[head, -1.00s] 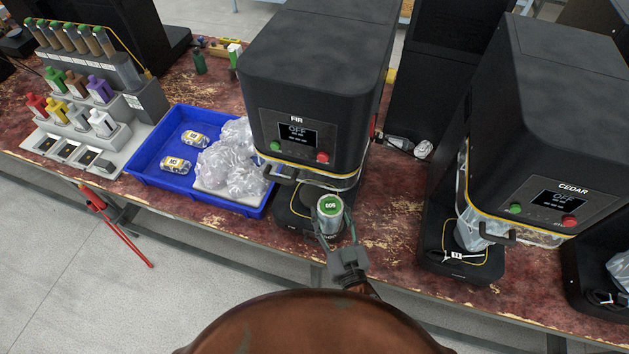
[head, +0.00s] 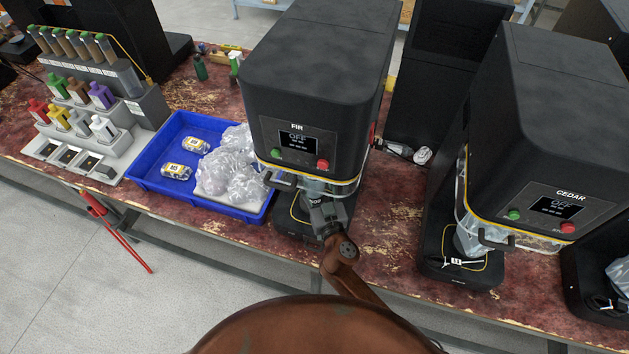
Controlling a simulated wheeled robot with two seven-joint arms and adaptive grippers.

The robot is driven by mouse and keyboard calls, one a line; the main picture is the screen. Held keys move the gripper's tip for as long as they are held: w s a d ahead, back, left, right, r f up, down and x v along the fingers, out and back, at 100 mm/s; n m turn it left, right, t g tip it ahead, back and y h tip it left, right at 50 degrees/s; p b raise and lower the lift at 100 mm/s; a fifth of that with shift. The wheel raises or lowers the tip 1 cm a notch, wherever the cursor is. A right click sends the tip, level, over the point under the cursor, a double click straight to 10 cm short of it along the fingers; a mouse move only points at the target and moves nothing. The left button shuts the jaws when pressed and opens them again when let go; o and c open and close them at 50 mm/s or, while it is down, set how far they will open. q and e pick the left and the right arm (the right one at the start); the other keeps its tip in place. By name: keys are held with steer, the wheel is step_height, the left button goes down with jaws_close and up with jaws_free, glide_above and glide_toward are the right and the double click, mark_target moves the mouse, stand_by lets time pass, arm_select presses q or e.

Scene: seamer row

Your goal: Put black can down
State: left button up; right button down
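My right gripper (head: 325,208) reaches in at the base of the black FIR machine (head: 318,90), under its clear yellow-edged guard. Its fingertips and whatever is between them are hidden by the gripper body and the guard, so I cannot tell whether it is open or shut. The green-topped silver can seen in it earlier cannot be made out now. No plainly black can shows. The machine's black base plate (head: 290,222) is partly visible beside the gripper. My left gripper is not in view.
A blue tray (head: 150,182) with two small labelled cans (head: 192,146) and clear bags (head: 238,165) stands left of the machine. The CEDAR machine (head: 550,120) stands to the right. The red worn tabletop (head: 395,220) between the machines is largely clear.

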steer(key=shift+f, duration=0.7)
steer(key=shift+f, duration=0.15)
steer(key=c, duration=0.9)
jaws_free()
steer(key=shift+f, duration=0.1)
steer(key=shift+c, duration=0.2)
steer(key=shift+r, duration=0.2)
steer(key=b+v, duration=0.1)
steer(key=v, duration=1.1)
